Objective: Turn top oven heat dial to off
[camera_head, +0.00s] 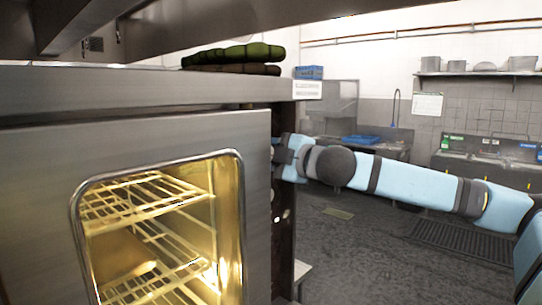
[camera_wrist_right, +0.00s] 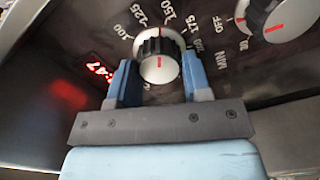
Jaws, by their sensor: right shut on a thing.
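In the right wrist view a round heat dial (camera_wrist_right: 158,66) with a silver face, dark grip and short red mark sits on a dark panel. Numbers from 100 to 175 are printed along its upper side. My right gripper (camera_wrist_right: 159,76) has a blue finger on each side of the dial and is shut on it. In the head view my right arm reaches in from the right to the right side of the oven (camera_head: 258,140); its fingertips and the dial are hidden there. My left gripper is not in view.
A second dial (camera_wrist_right: 277,14), marked OFF and MIN, is at the upper right of the wrist view. A red lit display (camera_wrist_right: 100,70) is left of the heat dial. The lit oven window shows wire racks (camera_head: 150,200). Green items (camera_head: 235,55) lie on the oven top.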

